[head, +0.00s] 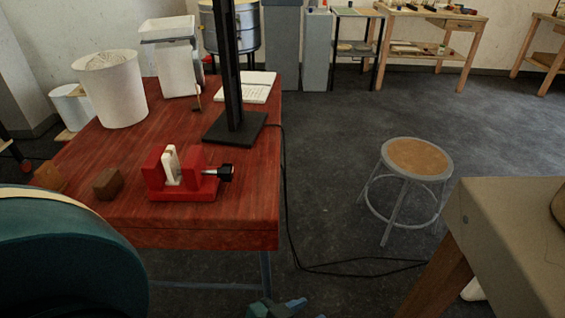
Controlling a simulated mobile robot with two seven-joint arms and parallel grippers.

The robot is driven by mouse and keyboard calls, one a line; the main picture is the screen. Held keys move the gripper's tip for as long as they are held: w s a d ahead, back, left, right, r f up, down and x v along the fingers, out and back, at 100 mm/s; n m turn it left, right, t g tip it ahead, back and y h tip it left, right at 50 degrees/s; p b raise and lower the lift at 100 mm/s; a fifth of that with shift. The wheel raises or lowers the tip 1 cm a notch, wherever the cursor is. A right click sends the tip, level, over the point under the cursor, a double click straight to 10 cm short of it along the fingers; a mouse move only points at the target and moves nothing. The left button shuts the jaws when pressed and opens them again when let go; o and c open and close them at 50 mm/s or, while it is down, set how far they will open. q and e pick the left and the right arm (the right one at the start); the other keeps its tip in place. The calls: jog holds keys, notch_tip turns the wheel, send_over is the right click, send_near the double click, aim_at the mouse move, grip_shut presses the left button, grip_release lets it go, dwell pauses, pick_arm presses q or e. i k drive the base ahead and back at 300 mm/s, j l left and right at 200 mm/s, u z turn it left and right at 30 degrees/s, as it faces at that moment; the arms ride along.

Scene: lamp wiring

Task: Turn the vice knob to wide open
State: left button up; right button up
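A red vice (180,189) stands near the front edge of the red-brown wooden table (240,212). Its dark knob (226,173) sticks out on the right side, on a short metal screw. A pale upright piece (170,164) stands between the vice's red blocks, with a smaller pale piece beside it. How wide the jaws stand is hard to tell at this size. Nothing touches the knob.
A black post on a square base (235,130) stands behind the vice. A brown block (108,184) lies left of it. White bins and an open book (246,88) are farther back. A stool (417,156) stands on the floor at right. A cable hangs by the table's right edge.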

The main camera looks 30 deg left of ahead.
aim_at(226, 172)
jog(key=k+j+z, duration=0.1)
jog(key=j+z, duration=0.2)
jog(key=k+j+z, duration=0.1)
jog(key=j+z, duration=0.25)
jog(key=k+j+z, duration=0.15)
jog(key=z, duration=0.15)
jog(key=k+j+z, duration=0.15)
jog(key=k+j, duration=0.3)
jog(key=j, duration=0.15)
jog(key=k+j+z, duration=0.1)
jog(key=k+j, duration=0.35)
jog(key=j, duration=0.15)
